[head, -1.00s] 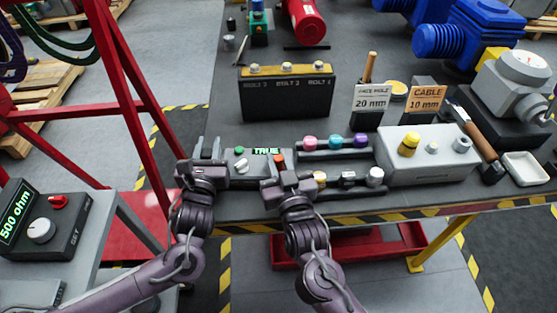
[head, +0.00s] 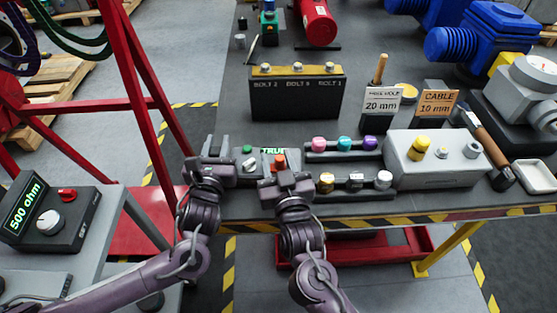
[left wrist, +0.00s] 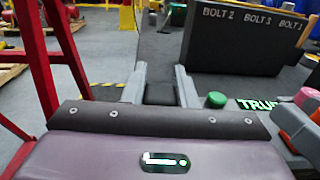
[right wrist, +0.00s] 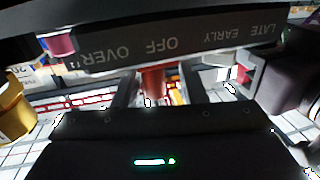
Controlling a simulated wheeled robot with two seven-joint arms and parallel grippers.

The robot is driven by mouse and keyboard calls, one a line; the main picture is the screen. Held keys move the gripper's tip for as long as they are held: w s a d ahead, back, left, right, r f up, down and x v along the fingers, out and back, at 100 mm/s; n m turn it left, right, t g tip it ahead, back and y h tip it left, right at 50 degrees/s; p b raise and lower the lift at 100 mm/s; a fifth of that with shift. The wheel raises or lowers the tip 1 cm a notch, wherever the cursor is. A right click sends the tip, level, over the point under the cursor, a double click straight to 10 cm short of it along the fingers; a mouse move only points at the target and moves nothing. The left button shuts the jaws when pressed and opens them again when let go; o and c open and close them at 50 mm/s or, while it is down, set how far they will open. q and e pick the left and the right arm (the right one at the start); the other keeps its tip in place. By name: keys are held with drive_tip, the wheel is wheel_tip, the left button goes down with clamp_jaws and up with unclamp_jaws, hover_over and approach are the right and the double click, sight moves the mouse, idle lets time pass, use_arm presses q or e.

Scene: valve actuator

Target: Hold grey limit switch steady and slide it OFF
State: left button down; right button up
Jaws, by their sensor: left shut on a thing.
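A low grey box with a lit TRUE display (head: 273,150) stands near the table's front edge; I take it for the limit switch. It carries a green button (head: 248,149), a small white knob (head: 250,164) and a red knob (head: 279,160). My left gripper (head: 219,148) is shut on a dark part at the box's left end, which shows between its fingers in the left wrist view (left wrist: 160,93). My right gripper (head: 281,163) is at the red knob. In the right wrist view, its fingers stand open around a red piece (right wrist: 152,85) below a label strip (right wrist: 165,45) reading OVER, OFF, EARLY, LATE.
Two dark racks of coloured knobs (head: 344,143) lie close to the right of my right gripper. A grey box with a yellow knob (head: 418,148) stands further right. A black bolt block (head: 297,95) stands behind. The striped table edge (head: 400,217) runs in front.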

use_arm(q)
drive_tip(key=shift+s+f, duration=0.1)
drive_tip(key=shift+f, duration=0.05)
drive_tip(key=shift+d, duration=0.1)
use_arm(e)
drive_tip(key=s+d, duration=0.2)
drive_tip(key=s, duration=1)
drive_tip(key=shift+d, duration=0.1)
use_arm(q)
drive_tip(key=c, duration=1.1)
unclamp_jaws()
use_arm(e)
drive_tip(key=shift+w, duration=0.1)
